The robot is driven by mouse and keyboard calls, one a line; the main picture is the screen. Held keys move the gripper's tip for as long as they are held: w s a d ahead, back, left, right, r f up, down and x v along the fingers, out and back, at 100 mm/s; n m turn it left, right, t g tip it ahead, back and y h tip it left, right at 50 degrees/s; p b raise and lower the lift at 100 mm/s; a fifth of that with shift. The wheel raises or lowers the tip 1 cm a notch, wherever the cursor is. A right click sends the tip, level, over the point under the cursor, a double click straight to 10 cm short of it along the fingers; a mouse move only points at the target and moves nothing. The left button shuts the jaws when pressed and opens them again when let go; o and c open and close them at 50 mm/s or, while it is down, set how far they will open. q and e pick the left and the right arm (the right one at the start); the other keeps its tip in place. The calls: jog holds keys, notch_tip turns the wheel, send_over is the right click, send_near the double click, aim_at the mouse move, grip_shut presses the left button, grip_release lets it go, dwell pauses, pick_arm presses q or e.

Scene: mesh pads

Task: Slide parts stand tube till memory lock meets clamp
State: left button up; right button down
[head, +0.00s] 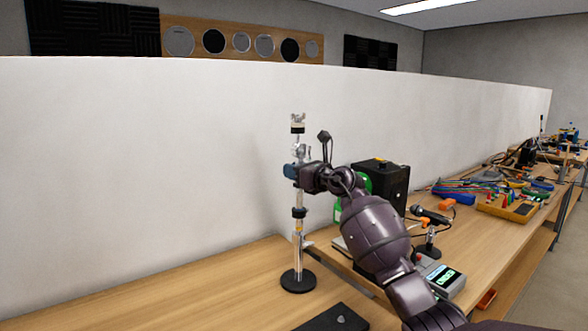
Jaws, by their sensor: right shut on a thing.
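The parts stand stands upright on the bench, with a round black base (298,281) and a chrome tube (298,247). A black collar (299,212) sits partway up the tube, with a small orange mark below it. I cannot tell for certain whether this collar is the clamp or the memory lock. My right gripper (293,171) is shut around the upper tube, above the collar, and hides that stretch. Chrome fittings show just above it, and a black and pale piece (298,123) tops the stand. A clear length of tube separates gripper and collar. My left gripper is out of view.
A white partition (150,170) runs behind the bench. Right of the stand are a black box (383,180), a microphone (430,215), a small device with a screen (443,279) and a yellow tray (507,208). A dark flat pad (335,318) lies in front. The bench at left is clear.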

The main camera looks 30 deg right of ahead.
aim_at(302, 192)
notch_tip(302, 192, down, 5)
jog(key=shift+f+b, duration=0.15)
jog(key=shift+b, duration=0.2)
jog(key=shift+f, duration=0.1)
jog(key=c, duration=1)
grip_release()
jog(key=shift+s, duration=0.1)
